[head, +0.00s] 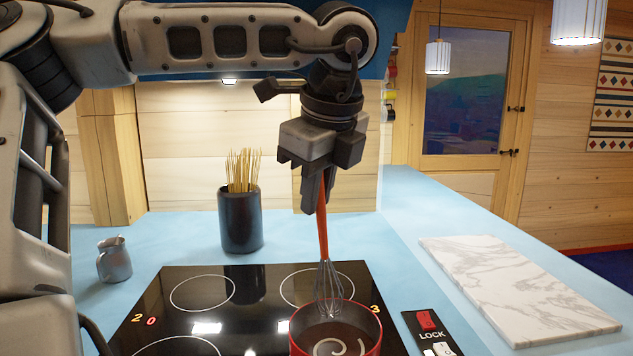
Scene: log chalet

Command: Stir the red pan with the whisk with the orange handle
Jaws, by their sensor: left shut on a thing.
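My left gripper (317,192) points down over the stove and is shut on the orange handle of the whisk (323,230). The whisk hangs nearly upright, its wire head (328,282) over the far part of the red pan (372,337). The wire tips show at the pan's far rim; I cannot tell whether they reach the contents. The pan holds a dark brown content with a pale swirl on it, and its near part is cut off by the picture's lower edge. My right gripper is not in view.
The pan stands on a black cooktop (262,277) with ring markings. A dark pot of thin sticks (240,220) and a small metal jug (114,262) stand behind and left. A LOCK panel (425,319) and a marble board (505,280) lie to the right.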

